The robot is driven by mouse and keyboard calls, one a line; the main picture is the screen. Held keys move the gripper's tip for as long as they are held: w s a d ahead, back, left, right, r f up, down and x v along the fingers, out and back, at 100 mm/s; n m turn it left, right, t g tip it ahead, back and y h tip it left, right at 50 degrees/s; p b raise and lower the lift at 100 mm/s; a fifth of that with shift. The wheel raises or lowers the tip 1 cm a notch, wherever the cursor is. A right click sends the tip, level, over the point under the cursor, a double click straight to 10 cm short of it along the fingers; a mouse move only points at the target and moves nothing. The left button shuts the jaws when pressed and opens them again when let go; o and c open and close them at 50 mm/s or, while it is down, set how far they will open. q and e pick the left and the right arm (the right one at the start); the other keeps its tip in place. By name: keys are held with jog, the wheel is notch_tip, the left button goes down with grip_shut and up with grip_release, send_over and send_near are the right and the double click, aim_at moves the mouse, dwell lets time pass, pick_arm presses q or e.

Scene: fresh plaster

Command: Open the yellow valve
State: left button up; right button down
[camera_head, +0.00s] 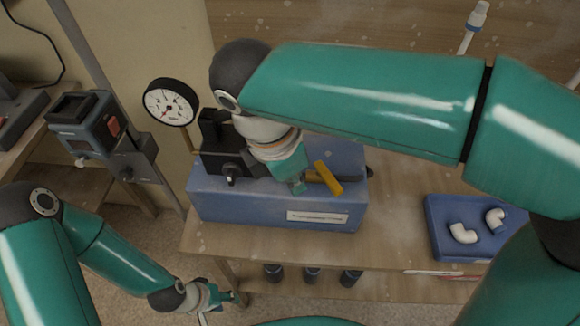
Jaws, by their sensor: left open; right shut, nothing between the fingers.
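The yellow valve (328,178) shows as a yellow lever handle, tilted, on top of the blue box (270,206) on the table. My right gripper (299,187) is shut and empty, just left of the yellow handle. I cannot tell whether it touches the handle. The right arm hides part of the box top and the pipework behind. My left gripper (235,298) is open and empty, low at the bottom, in front of and below the table edge.
A round pressure gauge (171,102) and a black device (222,150) stand at the box's left. A blue tray (446,247) with white elbow fittings lies at the right. A grey instrument (88,125) is on a post at the left. Dark cylinders (311,274) stand under the table.

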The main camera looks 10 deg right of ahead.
aim_at(333, 184)
jog(key=w+d+f, duration=0.1)
jog(key=d+f, duration=0.3)
jog(key=shift+w+d+p, duration=0.15)
jog(key=shift+d+p, duration=0.15)
jog(key=shift+d, duration=0.1)
